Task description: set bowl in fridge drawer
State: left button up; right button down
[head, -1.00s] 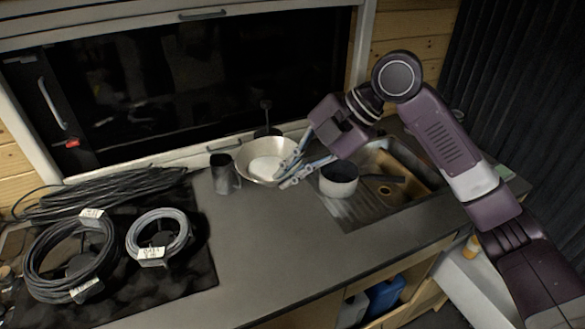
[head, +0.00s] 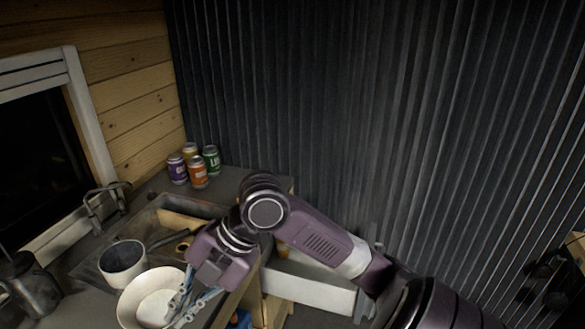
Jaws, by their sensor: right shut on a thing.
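My right gripper (head: 182,304) is shut on the bowl's right rim. I cannot tell how far the bowl is above the counter. An open-topped white box (head: 310,287), possibly the fridge drawer, shows behind and below my right arm; the arm hides much of it. My left gripper is not in view.
A saucepan (head: 122,270) stands beside the sink (head: 165,214), close behind the bowl. A faucet (head: 104,203) rises at the sink's left. Several cans, one orange (head: 198,173), stand at the counter's back corner.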

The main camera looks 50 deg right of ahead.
aim_at(331, 282)
jog(key=z, duration=0.85)
jog(key=i+l+z, duration=0.4)
jog(key=k+l, duration=0.05)
jog(key=l, duration=0.05)
